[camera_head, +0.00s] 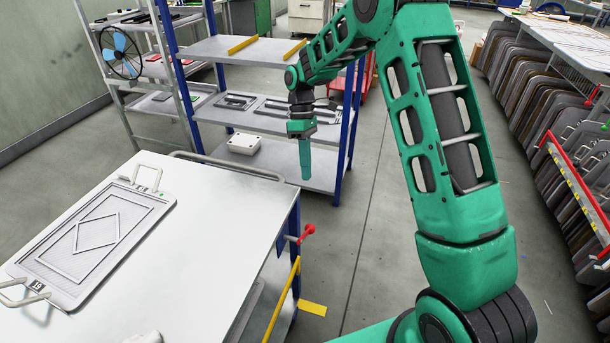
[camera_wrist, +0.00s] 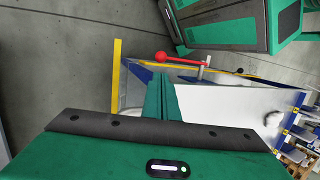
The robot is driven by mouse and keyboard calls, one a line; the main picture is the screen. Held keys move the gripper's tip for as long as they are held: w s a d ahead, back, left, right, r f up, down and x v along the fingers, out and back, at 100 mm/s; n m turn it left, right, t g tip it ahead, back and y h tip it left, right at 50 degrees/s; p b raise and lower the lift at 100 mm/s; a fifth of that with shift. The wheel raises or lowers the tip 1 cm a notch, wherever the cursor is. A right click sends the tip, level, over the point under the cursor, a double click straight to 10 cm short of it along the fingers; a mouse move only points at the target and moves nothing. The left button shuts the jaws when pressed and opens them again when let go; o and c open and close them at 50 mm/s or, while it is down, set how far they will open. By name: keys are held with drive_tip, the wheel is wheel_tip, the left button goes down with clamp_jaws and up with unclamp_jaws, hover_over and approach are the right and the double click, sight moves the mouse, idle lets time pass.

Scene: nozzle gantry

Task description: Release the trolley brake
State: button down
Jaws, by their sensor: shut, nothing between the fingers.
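In the wrist view the red lever (camera_wrist: 180,60) lies beyond the fingertips, against the trolley side (camera_wrist: 225,97). My gripper (camera_head: 306,176) is shut and empty, pointing down, above and beyond the lever and apart from it. Its green fingers also show together in the wrist view (camera_wrist: 161,98).
A numbered framed tray (camera_head: 85,245) lies on the trolley top. A yellow bar (camera_head: 283,300) and yellow plate (camera_head: 313,308) are low at its right side. A blue-post shelf (camera_head: 270,120) stands behind. Racked panels (camera_head: 540,130) line the right. Grey floor lies between.

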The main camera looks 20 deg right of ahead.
drive_tip(key=s+d+r+m+t, duration=0.3)
drive_tip(key=s+d+r+m, duration=0.5)
drive_tip(key=s+d+r, duration=0.5)
drive_tip(key=s+d+m+t, duration=0.1)
drive_tip(key=s+m, duration=0.3)
drive_tip(key=s, duration=0.7)
drive_tip(key=s+d+m+t, duration=0.1)
drive_tip(key=s+d+m, duration=0.3)
drive_tip(key=s, duration=0.8)
drive_tip(key=shift+s+d+f+m, duration=0.25)
drive_tip(key=shift+s+d+m, duration=0.1)
drive_tip(key=shift+m, duration=0.45)
